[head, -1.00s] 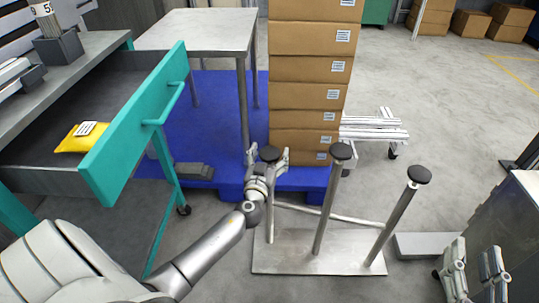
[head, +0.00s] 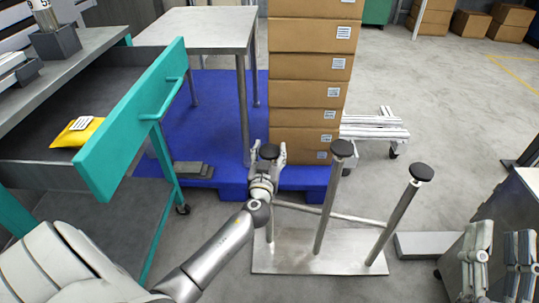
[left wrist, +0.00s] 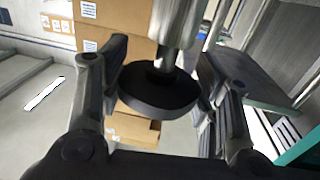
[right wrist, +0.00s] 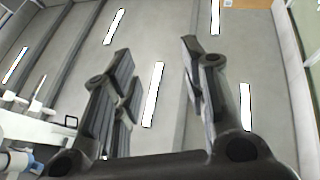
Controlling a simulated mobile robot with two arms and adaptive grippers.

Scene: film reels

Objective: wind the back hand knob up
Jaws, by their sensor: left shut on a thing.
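Three metal posts with flat black round caps rise from a steel base plate (head: 292,262). The leftmost black hand knob (head: 269,152) is held by my left gripper (head: 268,160), whose fingers stand on both sides of it. In the left wrist view the black knob (left wrist: 158,92) and its metal stem (left wrist: 175,25) sit between the two fingers. The middle knob (head: 342,148) and the right knob (head: 421,172) stand free. My right gripper (head: 498,250) is at the lower right, with fingers apart; the right wrist view shows nothing between them (right wrist: 158,60).
A stack of cardboard boxes (head: 306,62) stands on a blue pallet (head: 229,184) behind the posts. A teal-fronted drawer (head: 132,125) hangs open at left, with a yellow packet (head: 76,132) inside. A steel table (head: 195,30) stands behind. A grey cabinet (head: 520,200) is at right.

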